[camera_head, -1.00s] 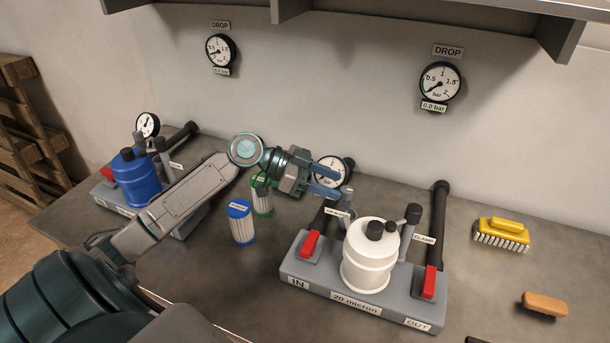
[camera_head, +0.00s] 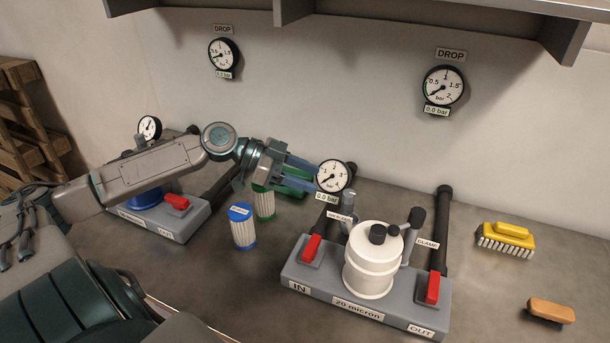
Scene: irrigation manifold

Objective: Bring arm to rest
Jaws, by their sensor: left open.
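My left arm comes in from the left across the bench. Its gripper (camera_head: 304,176) is open and empty, its blue fingers pointing right toward the pressure gauge (camera_head: 333,175) behind the white filter unit (camera_head: 372,262). I cannot tell whether the fingertips touch that gauge. The gripper is above the bench, over a green-ended cartridge (camera_head: 264,203) and a green object partly hidden behind the fingers. My right gripper is not in view.
A blue-ended cartridge (camera_head: 242,228) stands left of the white unit. The blue filter unit (camera_head: 146,198) is partly hidden behind my left arm. A shelf (camera_head: 400,12) overhangs the wall.

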